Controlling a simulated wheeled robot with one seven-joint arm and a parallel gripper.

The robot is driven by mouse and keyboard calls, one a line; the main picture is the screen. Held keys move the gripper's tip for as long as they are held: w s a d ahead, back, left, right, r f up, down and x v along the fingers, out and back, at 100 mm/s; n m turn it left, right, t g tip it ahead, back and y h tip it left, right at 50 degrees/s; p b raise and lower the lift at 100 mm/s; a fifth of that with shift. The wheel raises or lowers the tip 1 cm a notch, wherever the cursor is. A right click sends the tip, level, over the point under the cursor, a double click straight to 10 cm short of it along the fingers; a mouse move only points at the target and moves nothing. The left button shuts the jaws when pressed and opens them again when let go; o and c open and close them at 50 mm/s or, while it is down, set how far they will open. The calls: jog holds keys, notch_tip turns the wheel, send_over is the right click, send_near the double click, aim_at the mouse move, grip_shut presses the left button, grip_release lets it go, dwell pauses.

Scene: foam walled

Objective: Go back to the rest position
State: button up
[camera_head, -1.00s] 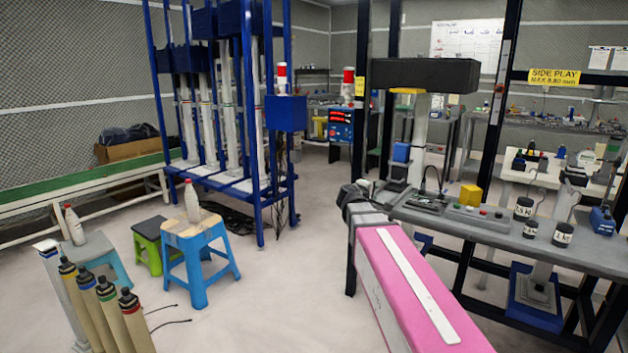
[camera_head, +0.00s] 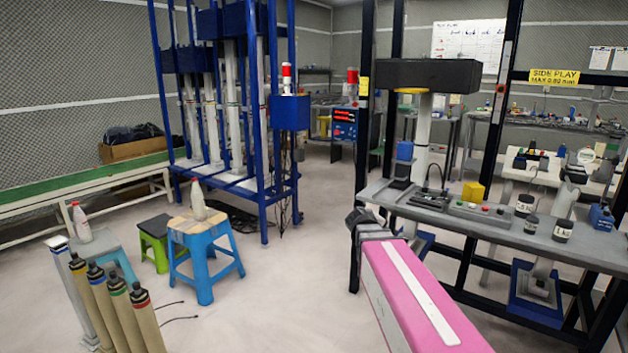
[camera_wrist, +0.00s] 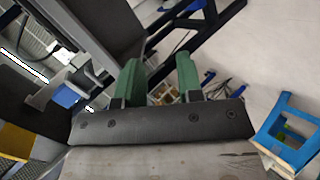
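My gripper (camera_wrist: 158,78) shows in the wrist view as two green fingers on a dark bar. The fingers stand apart with a clear gap and nothing between them, so it is open and empty. In the head view my pink arm reaches in from the lower right and ends in dark parts beside the grey workbench (camera_head: 480,228). My fingers cannot be made out there. Floor and frame parts show beyond the fingers in the wrist view.
A blue stool (camera_head: 203,272) with a white bottle (camera_head: 198,200) stands left of my arm. It also shows in the wrist view (camera_wrist: 285,135). Open floor (camera_head: 270,310) lies between.

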jog(key=s+a+f+m+g+y, duration=0.2)
jog(key=s+f+m+g+y, duration=0.1)
jog(key=s+f, duration=0.6)
jog(key=s+a+f+m+g+y, duration=0.2)
jog(key=s+f+m+g+y, duration=0.1)
jog(key=s+f, duration=0.6)
jog(key=shift+a+f+m+g+y, duration=0.15)
jog(key=shift+a+m+g+y, duration=0.15)
jog(key=shift+g+y, duration=0.5)
